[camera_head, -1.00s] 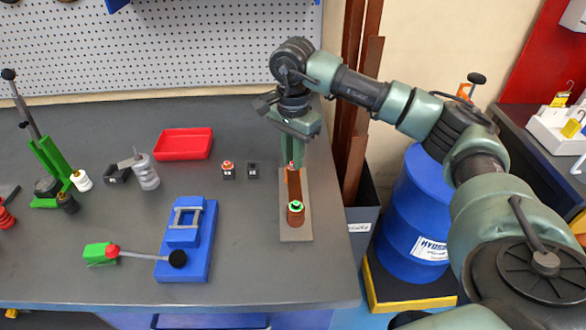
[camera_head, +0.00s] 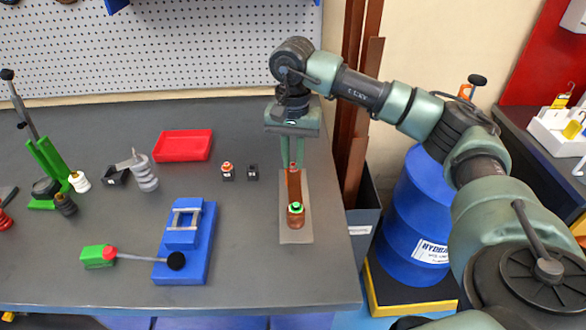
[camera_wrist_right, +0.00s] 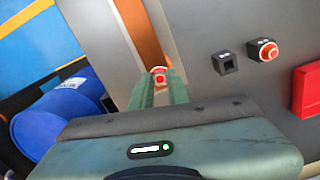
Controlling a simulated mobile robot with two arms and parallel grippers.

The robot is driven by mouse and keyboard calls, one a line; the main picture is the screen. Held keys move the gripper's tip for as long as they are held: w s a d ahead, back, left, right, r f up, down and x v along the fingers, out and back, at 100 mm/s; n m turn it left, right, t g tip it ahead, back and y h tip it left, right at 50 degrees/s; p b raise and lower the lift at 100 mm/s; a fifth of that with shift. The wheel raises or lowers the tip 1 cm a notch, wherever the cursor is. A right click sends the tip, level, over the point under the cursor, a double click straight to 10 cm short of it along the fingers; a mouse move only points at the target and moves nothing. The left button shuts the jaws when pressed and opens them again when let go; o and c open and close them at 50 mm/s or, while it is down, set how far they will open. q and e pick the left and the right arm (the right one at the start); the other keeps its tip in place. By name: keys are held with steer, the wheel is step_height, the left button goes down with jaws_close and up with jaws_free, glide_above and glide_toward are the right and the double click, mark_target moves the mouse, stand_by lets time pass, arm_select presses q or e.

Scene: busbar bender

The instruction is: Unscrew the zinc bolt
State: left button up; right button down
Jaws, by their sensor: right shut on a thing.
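A bolt with a red ring around its pale head (camera_wrist_right: 160,71) stands at the far end of a copper busbar (camera_head: 294,186). My right gripper (camera_head: 292,165) points down over it, its two green fingers closed on the bolt head from both sides. In the right wrist view the fingertips (camera_wrist_right: 159,82) flank the red-ringed head. Whether this bolt is the zinc one I cannot tell by its colour. A second bolt, with a green ring (camera_head: 296,208), sits at the near end of the busbar. The bolt shanks are hidden. My left gripper is out of view.
The busbar lies on a grey plate (camera_head: 296,236) near the table's right edge. Two small black blocks (camera_head: 252,172) (camera_head: 228,173), one with a red-ringed top, stand left of it. A red tray (camera_head: 182,145) and a blue bender (camera_head: 184,250) are farther left. A blue barrel (camera_head: 418,210) stands beside the table.

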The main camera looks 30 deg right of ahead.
steer(key=n, duration=0.5)
steer(key=shift+b, duration=0.4)
steer(key=shift+n, duration=0.3)
steer(key=n, duration=0.2)
steer(key=shift+n, duration=0.4)
steer(key=n, duration=0.3)
steer(key=shift+b, duration=0.35)
steer(key=c, duration=1.6)
jaws_free()
steer(key=shift+c, duration=0.2)
